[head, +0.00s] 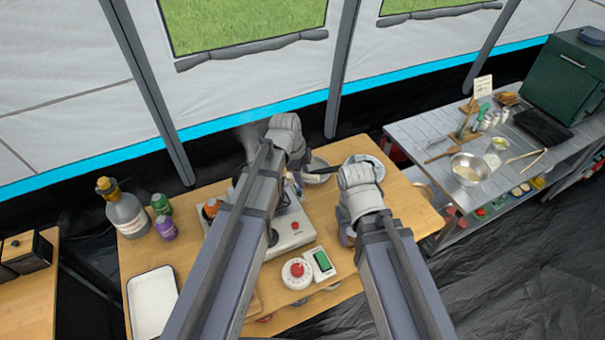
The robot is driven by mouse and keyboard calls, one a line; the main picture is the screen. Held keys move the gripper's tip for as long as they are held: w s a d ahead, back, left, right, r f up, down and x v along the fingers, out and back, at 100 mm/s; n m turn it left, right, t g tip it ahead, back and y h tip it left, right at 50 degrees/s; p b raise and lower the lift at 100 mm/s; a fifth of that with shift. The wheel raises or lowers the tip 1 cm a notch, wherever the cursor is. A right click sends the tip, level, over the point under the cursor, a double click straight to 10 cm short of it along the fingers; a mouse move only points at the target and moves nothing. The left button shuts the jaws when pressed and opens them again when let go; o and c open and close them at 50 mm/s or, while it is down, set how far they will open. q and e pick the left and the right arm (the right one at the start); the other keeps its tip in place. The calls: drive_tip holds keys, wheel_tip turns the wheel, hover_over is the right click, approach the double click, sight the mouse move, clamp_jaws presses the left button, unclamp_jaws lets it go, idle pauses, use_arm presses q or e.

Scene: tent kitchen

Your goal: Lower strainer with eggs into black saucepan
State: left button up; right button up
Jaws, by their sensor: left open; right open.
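My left gripper (291,150) is over the far part of the cooker (290,235) and is open. My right gripper (358,188) is open to its right, near a pale round dish (376,168). A shallow round metal vessel (318,172) shows between the two grippers; I cannot tell whether it is the strainer. Faint steam rises beside my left forearm, which hides much of the cooker top. The black saucepan is not clearly visible; I cannot make out any eggs. Neither gripper visibly holds anything.
A red-knobbed timer (297,272) and a green-screened device (321,262) are at the table's front. A white tray (153,302) and several bottles, including a grey jug (127,215), stand left. A metal side table (425,128) with a mixing bowl (469,170) is right.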

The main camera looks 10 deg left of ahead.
use_arm(q)
drive_tip(key=p+v, duration=0.7)
drive_tip(key=shift+r, duration=0.35)
idle(0.4)
drive_tip(key=s+d+f+n+g+y+b, duration=0.1)
drive_tip(key=s+d+f+n+b, duration=0.1)
drive_tip(key=s+f+n+b, duration=0.3)
drive_tip(key=s+d+f+n+g+y+b, duration=0.1)
drive_tip(key=s+f+n+b, duration=0.4)
drive_tip(key=s+n, duration=0.5)
drive_tip(key=shift+s+d+f+g+y+b, duration=0.3)
drive_tip(key=shift+s+d+f+y, duration=0.35)
drive_tip(key=shift+s+d, duration=0.45)
